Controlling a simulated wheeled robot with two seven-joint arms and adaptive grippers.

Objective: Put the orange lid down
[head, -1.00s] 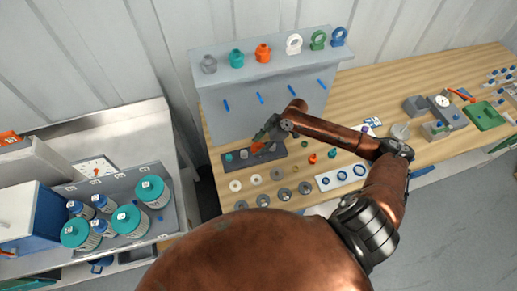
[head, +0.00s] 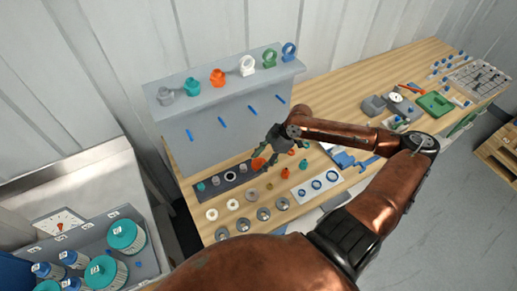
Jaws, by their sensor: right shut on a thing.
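My right gripper (head: 268,157) reaches over the bench from the right and is shut on the orange lid (head: 258,163). The lid shows as a small orange disc beside the fingers, at the right end of the dark tray (head: 204,198). The fingers partly hide it, and I cannot tell whether it touches the tray. The tray holds a teal piece (head: 201,187), a grey piece (head: 215,180) and a pale ring (head: 230,176). My left gripper is not in view.
A grey rack (head: 225,115) behind the tray carries coloured fittings, one of them orange (head: 218,78). Several pale and grey rings (head: 244,225) lie in front of the tray. A white plate with blue rings (head: 317,185) lies to the right. Teal-lidded vessels (head: 124,237) stand lower left.

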